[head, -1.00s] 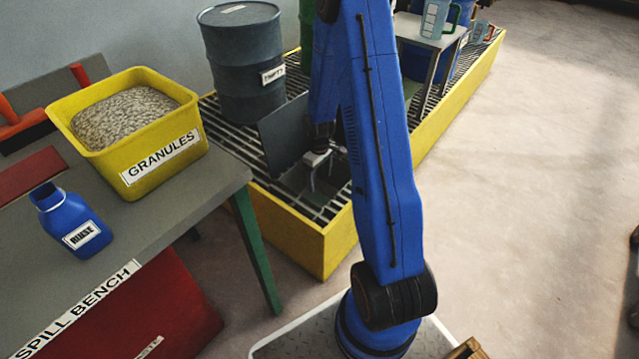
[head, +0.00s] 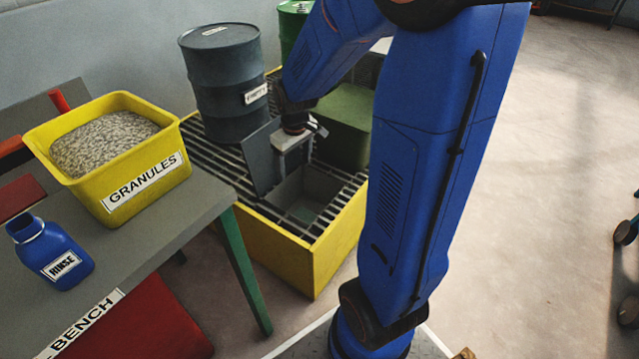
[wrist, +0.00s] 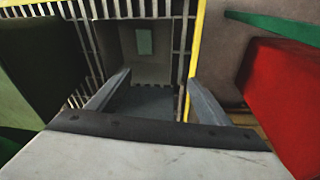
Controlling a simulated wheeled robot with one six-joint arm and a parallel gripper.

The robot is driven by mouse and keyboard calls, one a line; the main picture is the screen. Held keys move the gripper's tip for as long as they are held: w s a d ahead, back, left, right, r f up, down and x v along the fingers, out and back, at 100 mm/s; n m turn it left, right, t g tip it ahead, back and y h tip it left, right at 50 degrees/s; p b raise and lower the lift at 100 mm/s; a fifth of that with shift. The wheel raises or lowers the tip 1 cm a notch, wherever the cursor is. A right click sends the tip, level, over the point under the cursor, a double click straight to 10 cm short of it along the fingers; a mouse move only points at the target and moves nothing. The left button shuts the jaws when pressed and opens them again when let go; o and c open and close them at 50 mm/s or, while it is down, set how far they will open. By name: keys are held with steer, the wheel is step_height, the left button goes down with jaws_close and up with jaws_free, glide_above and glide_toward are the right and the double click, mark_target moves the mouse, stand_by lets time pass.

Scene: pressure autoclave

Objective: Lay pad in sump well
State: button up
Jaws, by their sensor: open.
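The sump well (head: 320,187) is an open, grey-walled rectangular recess in the grated yellow deck; it also shows in the wrist view (wrist: 112,45). A small pale green-grey rectangle (wrist: 145,42) lies inside it, at the far side in the wrist view. I cannot tell whether this is the pad. A dark grey surface shows between my fingers, but I cannot tell what it is. My gripper (wrist: 158,76) is open, its two grey fingers apart over the well with nothing seen between them. In the head view my gripper (head: 288,162) is beside the raised dark lid (head: 258,160).
A grey drum (head: 225,85) stands on the grating behind the lid. A dark green box (head: 345,125) stands right of the well. The spill bench (head: 165,225) at left holds a yellow granules tub (head: 115,195) and a blue rinse bottle (head: 55,245).

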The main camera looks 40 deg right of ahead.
steer(key=s+a+r+t, duration=0.1)
steer(key=s+a+r, duration=0.1)
steer(key=s+r, duration=0.3)
steer(key=s+a+r+m+t, duration=0.1)
steer(key=s+a+r, duration=0.2)
steer(key=s, duration=0.7)
steer(key=s+a+r+m, duration=0.1)
steer(key=s+a+r, duration=0.1)
steer(key=s+r, duration=0.4)
steer(key=s, duration=0.2)
steer(key=shift+s+a+r+t, duration=0.2)
steer(key=shift+s+r+t, duration=0.15)
steer(key=shift+r+t, duration=0.05)
